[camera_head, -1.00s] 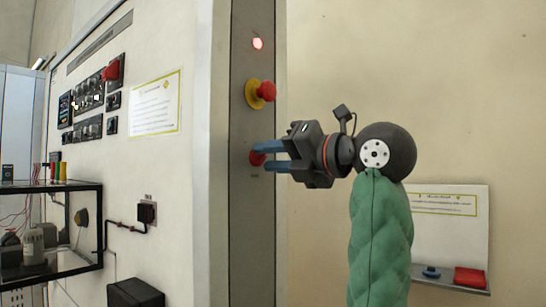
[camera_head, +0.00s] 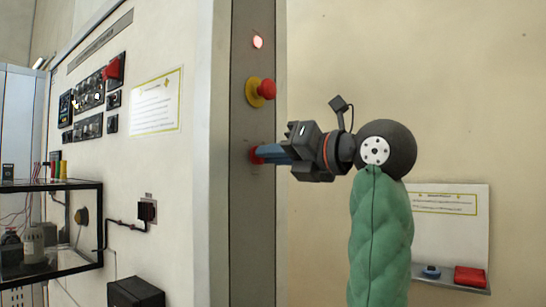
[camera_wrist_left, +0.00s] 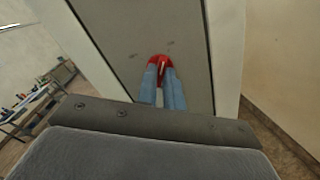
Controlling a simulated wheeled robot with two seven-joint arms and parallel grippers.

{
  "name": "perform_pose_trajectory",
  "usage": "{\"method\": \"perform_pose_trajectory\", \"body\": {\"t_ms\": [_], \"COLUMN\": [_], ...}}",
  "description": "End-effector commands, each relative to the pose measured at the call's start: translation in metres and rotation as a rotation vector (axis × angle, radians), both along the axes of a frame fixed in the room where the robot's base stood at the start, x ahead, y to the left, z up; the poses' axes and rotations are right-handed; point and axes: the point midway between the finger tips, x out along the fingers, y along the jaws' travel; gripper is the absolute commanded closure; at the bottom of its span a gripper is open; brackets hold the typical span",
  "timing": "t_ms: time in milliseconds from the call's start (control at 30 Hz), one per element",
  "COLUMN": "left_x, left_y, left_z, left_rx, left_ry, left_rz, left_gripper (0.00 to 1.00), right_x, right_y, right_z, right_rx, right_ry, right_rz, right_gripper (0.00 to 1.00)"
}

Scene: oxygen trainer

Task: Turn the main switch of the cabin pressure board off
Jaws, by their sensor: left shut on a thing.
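The grey board (camera_head: 252,215) is a tall narrow strip on the column. Low on it is a red switch knob (camera_head: 254,154), which I take for the main switch. My left gripper (camera_head: 264,153) is shut on this knob, its blue fingers reaching in from the right. In the left wrist view the red knob (camera_wrist_left: 160,61) shows between and beyond the two fingertips, partly hidden by them. My right gripper is not in view.
A red mushroom button on a yellow ring (camera_head: 261,91) sits above the knob, close over my gripper. A white cabinet with a control panel (camera_head: 90,105) stands left. A small shelf (camera_head: 450,279) with a red item is at lower right.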

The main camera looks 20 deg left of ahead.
Motion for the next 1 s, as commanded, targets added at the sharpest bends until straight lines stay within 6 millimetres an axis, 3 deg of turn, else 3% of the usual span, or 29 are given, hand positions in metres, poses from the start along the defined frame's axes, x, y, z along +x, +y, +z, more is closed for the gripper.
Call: {"method": "perform_pose_trajectory", "body": {"t_ms": [1000], "left_x": [0.0], "left_y": [0.0], "left_z": [-0.002], "left_rx": [-0.327], "left_ry": [-0.9], "left_rz": [0.0], "left_gripper": [1.0], "right_x": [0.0], "right_y": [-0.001], "right_z": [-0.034], "right_rx": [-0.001], "right_ry": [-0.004], "right_rz": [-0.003], "right_gripper": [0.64]}}
